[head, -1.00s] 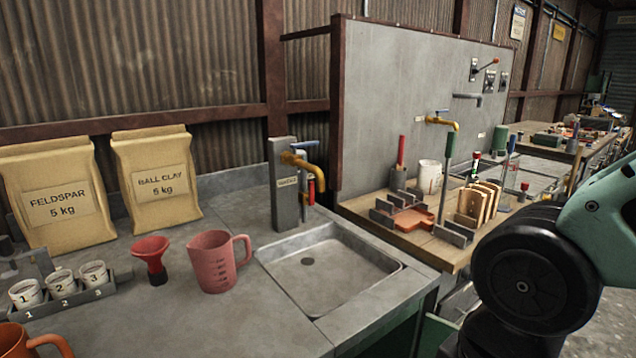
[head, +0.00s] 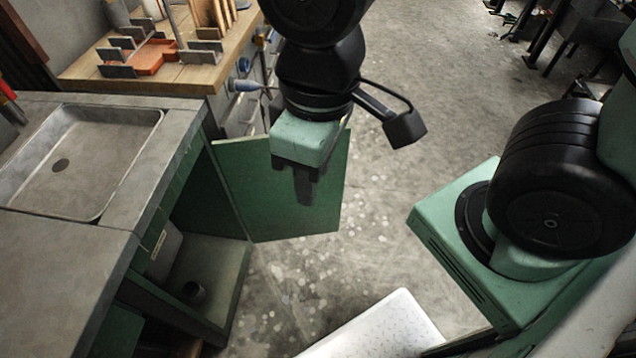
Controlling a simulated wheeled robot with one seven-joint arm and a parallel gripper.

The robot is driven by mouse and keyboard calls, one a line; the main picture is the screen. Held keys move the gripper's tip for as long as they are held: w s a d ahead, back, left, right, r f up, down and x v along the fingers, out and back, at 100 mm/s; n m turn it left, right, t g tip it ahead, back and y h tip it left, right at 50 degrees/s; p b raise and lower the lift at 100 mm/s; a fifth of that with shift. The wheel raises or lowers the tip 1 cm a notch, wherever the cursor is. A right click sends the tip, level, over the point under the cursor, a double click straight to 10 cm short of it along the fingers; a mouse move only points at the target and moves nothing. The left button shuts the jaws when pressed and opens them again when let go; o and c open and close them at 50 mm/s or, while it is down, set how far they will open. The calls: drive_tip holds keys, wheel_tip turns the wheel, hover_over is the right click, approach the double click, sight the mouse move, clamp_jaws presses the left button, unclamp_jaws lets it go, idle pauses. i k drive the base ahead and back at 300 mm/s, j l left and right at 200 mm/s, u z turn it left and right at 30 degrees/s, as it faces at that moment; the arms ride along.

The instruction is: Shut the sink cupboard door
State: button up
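The sink cupboard door (head: 245,195) is a flat green panel. It stands wide open, swung out from the right edge of the cupboard (head: 215,262) under the sink (head: 75,165). The cupboard's inside shows, with a pale container and a small dark round thing in it. My gripper (head: 304,195) points down in front of the door and hides part of it. Its dark fingers look close together, but I cannot tell whether they are open or shut, or whether they touch the door.
A wooden bench (head: 150,80) with an orange tray (head: 153,57) and grey holders stands beyond the sink. A blue-handled fitting (head: 243,86) sticks out from its side. The concrete floor (head: 420,110) right of the door is clear. A dark machine stands at the top right.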

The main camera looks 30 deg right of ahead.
sight(265, 197)
drive_tip(key=i+l+z, duration=0.1)
drive_tip(key=z, duration=0.3)
drive_tip(key=l+z, duration=0.15)
drive_tip(key=z, duration=0.25)
drive_tip(key=i+z, duration=0.2)
drive_tip(key=z, duration=0.2)
drive_tip(key=i+z, duration=0.1)
drive_tip(key=z, duration=0.3)
drive_tip(key=i, duration=0.95)
drive_tip(key=i+l, duration=0.1)
drive_tip(key=i, duration=0.85)
drive_tip(key=i+u, duration=0.1)
drive_tip(key=i, duration=0.85)
drive_tip(key=i+l, duration=0.2)
drive_tip(key=i, duration=0.8)
drive_tip(key=i+u, duration=0.2)
drive_tip(key=u, duration=4.55)
drive_tip(key=i+l+u, duration=0.15)
drive_tip(key=i+u, duration=0.15)
